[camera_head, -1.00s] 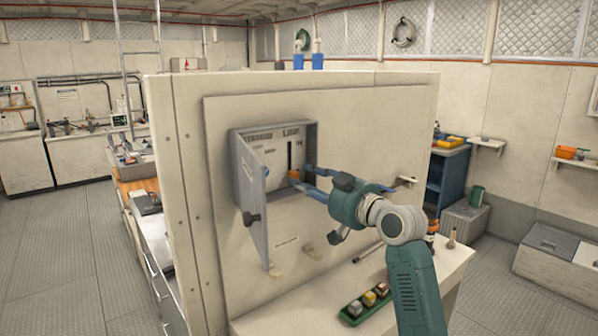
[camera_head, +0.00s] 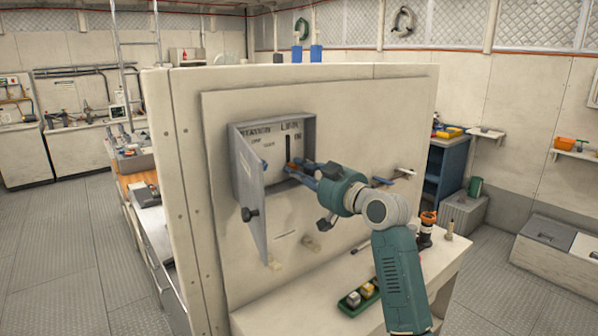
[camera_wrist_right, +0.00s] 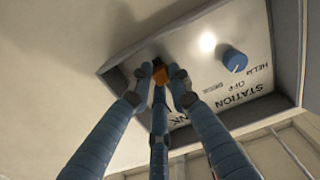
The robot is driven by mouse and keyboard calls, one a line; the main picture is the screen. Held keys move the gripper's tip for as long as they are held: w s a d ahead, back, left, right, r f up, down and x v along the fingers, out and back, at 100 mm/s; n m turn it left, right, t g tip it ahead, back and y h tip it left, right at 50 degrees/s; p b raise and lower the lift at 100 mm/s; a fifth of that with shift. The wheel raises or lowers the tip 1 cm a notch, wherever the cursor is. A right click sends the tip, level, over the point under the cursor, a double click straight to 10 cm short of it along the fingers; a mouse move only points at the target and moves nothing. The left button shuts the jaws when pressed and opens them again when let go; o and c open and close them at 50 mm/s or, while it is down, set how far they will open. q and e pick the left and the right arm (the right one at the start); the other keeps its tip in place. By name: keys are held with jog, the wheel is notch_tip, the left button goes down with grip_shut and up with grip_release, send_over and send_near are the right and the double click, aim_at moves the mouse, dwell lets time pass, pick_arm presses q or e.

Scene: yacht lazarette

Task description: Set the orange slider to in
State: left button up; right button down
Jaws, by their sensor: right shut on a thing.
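The orange slider (camera_head: 290,166) sits low on a dark vertical slot in an open grey wall box (camera_head: 309,135). The slot has a label above it and "IN" beside its upper end. My right gripper (camera_head: 298,171) reaches into the box from the right and is shut on the slider, its blue fingers covering much of it. In the right wrist view, which is upside down, the orange slider (camera_wrist_right: 159,96) shows between the fingertips (camera_wrist_right: 160,80). My left gripper is not in view.
The box's door (camera_head: 252,195) hangs open on the left. A blue knob (camera_wrist_right: 234,60) is on the same panel, beside the slot. Below, a counter (camera_head: 290,318) holds a green tray (camera_head: 350,308) with small blocks. Small pegs stick out of the wall under the box.

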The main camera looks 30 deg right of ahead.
aim_at(288, 138)
notch_tip(288, 138, up, 7)
jog(key=p, duration=0.4)
jog(key=shift+r, duration=0.3)
jog(key=c, duration=1.7)
grip_release()
jog(key=shift+a, duration=0.15)
jog(key=shift+s, duration=0.15)
jog(key=s, duration=0.8)
jog(key=s+d, duration=0.1)
jog(key=s, duration=0.2)
jog(key=shift+s, duration=0.4)
